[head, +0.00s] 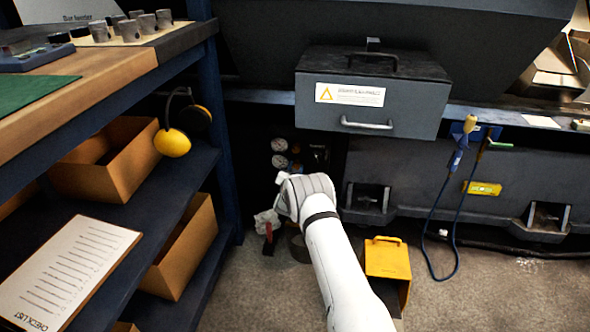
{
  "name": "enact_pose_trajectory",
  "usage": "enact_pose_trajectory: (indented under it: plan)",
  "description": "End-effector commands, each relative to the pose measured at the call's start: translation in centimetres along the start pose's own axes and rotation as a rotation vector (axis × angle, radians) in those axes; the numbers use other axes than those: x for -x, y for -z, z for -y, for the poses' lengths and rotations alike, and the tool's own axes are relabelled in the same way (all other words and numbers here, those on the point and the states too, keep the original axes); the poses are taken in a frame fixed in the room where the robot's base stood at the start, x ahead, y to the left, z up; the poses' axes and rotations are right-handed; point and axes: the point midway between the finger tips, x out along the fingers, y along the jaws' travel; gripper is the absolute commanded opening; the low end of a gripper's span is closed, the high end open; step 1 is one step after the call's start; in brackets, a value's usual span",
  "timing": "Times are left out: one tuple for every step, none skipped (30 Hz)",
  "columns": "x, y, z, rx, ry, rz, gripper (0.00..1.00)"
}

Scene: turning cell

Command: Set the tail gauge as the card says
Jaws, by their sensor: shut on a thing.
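My gripper (267,236) is low in front of the recess, left of my white arm, partly hidden and small. A printed checklist (72,272) lies on the left shelf. I cannot tell which paper is the task's card.
The blue shelf rack (225,150) with brown bins (110,160) and yellow earmuffs (172,142) stands at left. A grey lidded box (400,118) is above. A yellow case (388,260) stands right of my arm. A blue cable (430,255) hangs further right. Floor is clear at lower right.

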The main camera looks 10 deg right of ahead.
Motion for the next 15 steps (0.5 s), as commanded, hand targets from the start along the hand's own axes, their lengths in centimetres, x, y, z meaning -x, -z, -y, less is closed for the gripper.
enact_pose_trajectory:
  plan:
    - [0.01, -0.03, -0.04, 0.014, -0.001, 0.000, 0.05]
    - [0.01, -0.03, -0.04, 0.026, -0.001, 0.000, 0.05]
    - [0.02, -0.03, -0.03, 0.045, -0.001, 0.000, 0.05]
    - [0.02, -0.03, -0.03, 0.061, -0.001, 0.000, 0.05]
    - [0.02, -0.04, -0.03, 0.078, -0.001, 0.000, 0.05]
    - [0.02, -0.04, -0.02, 0.105, -0.001, 0.000, 0.05]
    - [0.02, -0.04, -0.01, 0.126, -0.001, 0.000, 0.05]
    - [0.03, -0.05, -0.01, 0.148, -0.001, 0.000, 0.05]
    - [0.03, -0.05, 0.00, 0.179, -0.001, 0.000, 0.05]
    - [0.03, -0.05, 0.01, 0.205, -0.001, 0.000, 0.05]
    - [0.03, -0.06, 0.01, 0.231, -0.001, 0.000, 0.05]
    - [0.03, -0.06, 0.02, 0.265, -0.001, 0.000, 0.05]
    - [0.04, -0.07, 0.03, 0.291, -0.001, 0.000, 0.05]
    - [0.04, -0.07, 0.03, 0.317, 0.000, 0.000, 0.05]
    - [0.04, -0.08, 0.04, 0.352, 0.000, 0.000, 0.05]
